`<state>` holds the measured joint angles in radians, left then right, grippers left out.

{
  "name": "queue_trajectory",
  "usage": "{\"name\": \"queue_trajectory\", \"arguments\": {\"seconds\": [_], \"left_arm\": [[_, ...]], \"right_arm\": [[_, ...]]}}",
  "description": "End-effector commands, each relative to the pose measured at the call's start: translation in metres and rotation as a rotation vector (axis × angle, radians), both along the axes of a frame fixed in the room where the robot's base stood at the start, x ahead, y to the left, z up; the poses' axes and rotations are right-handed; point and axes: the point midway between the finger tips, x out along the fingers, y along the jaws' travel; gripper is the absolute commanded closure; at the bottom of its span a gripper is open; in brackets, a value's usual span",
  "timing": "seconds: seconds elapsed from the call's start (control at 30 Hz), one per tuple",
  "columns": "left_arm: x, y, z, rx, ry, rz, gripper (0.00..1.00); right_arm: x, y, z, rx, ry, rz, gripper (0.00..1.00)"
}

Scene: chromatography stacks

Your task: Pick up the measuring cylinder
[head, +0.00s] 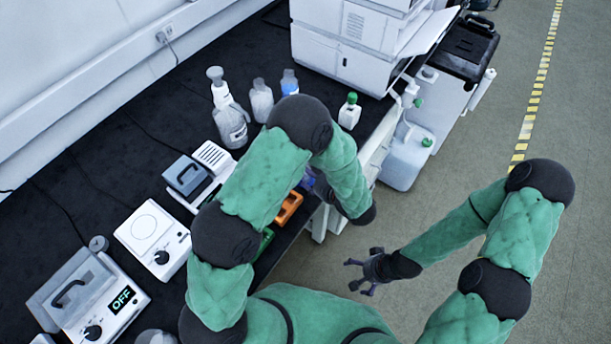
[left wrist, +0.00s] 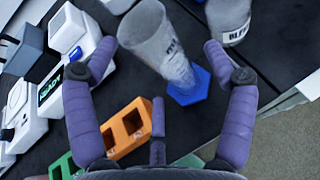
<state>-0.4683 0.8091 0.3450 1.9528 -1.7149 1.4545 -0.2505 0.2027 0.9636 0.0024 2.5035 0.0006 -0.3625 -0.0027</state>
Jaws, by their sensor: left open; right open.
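The measuring cylinder (left wrist: 158,42) is clear, with a printed scale and a blue hexagonal base (left wrist: 189,87). In the left wrist view it stands on the dark bench top, between and beyond the spread fingers of my left gripper (left wrist: 160,52). My left gripper is open and empty; whether a finger touches the cylinder cannot be told. In the head view my left arm mostly covers this spot, and I cannot make out the cylinder there. My right gripper (head: 362,273) is open and empty, over the floor off the bench's edge.
An orange rack (left wrist: 126,128) stands close by the cylinder; it also shows in the head view (head: 288,208). A labelled bottle (left wrist: 228,18) stands beyond it. White instruments (head: 152,240) fill the bench's left side. A green-capped bottle (head: 349,112) stands near the bench's right edge.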

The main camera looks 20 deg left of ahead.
Motion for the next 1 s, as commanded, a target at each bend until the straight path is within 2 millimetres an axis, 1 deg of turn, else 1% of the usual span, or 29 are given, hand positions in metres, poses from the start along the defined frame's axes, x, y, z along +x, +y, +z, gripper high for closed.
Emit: {"name": "queue_trajectory", "arguments": {"seconds": [0.03,0.2,0.5,0.53,0.57,0.6,0.67,0.7,0.77,0.8,0.83,1.0], "left_arm": [[0.004,0.008,-0.005,0.0,0.001,0.004,0.16],[0.014,0.022,-0.011,-0.001,0.002,0.003,0.16],[0.017,0.024,-0.011,-0.001,0.001,0.0,0.16],[0.017,0.024,-0.011,-0.001,0.001,0.0,0.22],[0.017,0.024,-0.011,-0.001,0.001,0.0,0.3],[0.017,0.024,-0.011,-0.001,0.001,0.0,0.42],[0.017,0.024,-0.011,-0.001,0.001,0.0,0.59],[0.017,0.024,-0.011,-0.001,0.001,0.0,0.7],[0.017,0.024,-0.011,-0.001,0.001,0.0,0.87],[0.017,0.024,-0.011,-0.001,0.001,0.0,0.98],[0.017,0.024,-0.011,-0.001,-0.001,0.0,1.0],[0.017,0.024,-0.011,-0.001,-0.001,0.0,1.0]], "right_arm": [[0.0,0.0,-0.005,0.0,0.0,0.0,0.0],[0.0,0.0,-0.009,0.0,0.0,0.0,0.0],[0.0,0.0,-0.009,0.0,0.0,0.0,0.0],[0.0,0.0,-0.009,0.0,0.0,0.0,0.0],[0.0,0.0,-0.009,0.0,0.0,0.0,0.0],[0.0,0.0,-0.009,0.0,0.0,0.0,0.0],[0.0,0.0,-0.009,0.0,0.0,0.0,0.0],[0.0,0.0,-0.009,0.0,0.0,0.0,0.0],[0.0,0.0,-0.009,0.0,0.0,0.0,0.0],[0.0,0.0,-0.009,0.0,0.0,0.0,0.0],[0.0,0.0,-0.009,0.0,0.0,0.0,0.0],[0.0,0.0,-0.009,0.0,0.0,0.0,0.0]]}}
